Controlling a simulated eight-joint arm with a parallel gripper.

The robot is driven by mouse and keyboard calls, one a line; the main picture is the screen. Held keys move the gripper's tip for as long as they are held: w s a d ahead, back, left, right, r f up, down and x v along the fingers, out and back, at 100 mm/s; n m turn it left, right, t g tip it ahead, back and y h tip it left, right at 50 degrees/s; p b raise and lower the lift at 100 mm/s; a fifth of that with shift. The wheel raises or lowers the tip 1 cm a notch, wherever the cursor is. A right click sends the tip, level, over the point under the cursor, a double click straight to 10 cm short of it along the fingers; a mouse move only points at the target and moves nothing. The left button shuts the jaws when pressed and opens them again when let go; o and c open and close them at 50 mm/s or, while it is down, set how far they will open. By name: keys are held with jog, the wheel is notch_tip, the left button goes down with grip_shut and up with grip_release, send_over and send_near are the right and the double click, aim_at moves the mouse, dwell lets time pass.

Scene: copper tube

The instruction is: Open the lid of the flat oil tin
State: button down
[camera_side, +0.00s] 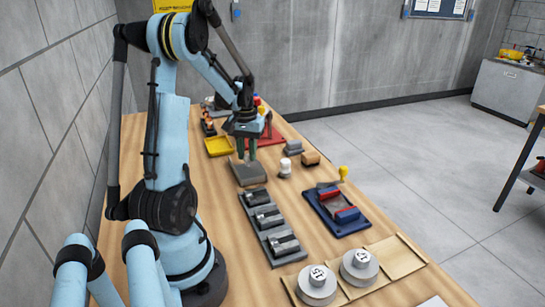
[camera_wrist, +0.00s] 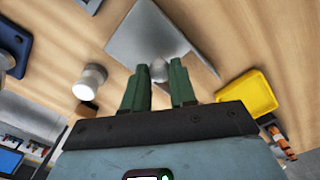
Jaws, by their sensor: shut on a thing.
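The flat oil tin (camera_side: 248,175) is a low grey box on the wooden table, just below my gripper in the side view. In the wrist view its grey lid (camera_wrist: 145,32) shows as a flat tilted square, with a small rounded grey knob (camera_wrist: 158,70) at its near edge. My gripper (camera_side: 246,156) points down over the tin. Its green fingers (camera_wrist: 158,85) are shut on the knob, one on each side. The fingers hide part of the tin in the side view. I cannot tell whether the lid is raised from the tin's body.
A yellow tray (camera_side: 218,146) lies left of the tin. A white-topped knob (camera_side: 285,167) and a wooden block (camera_side: 311,158) stand to its right. Grey fixtures (camera_side: 268,217) sit in front, beside a blue tray (camera_side: 338,212). Round weights (camera_side: 317,284) stand at the near end.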

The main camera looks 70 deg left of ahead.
jog(key=shift+a, duration=0.15)
jog(key=a, duration=0.7)
jog(key=c, duration=0.9)
grip_release()
jog(key=shift+r, duration=0.15)
notch_tip(320, 180, up, 12)
jog(key=shift+d, duration=0.1)
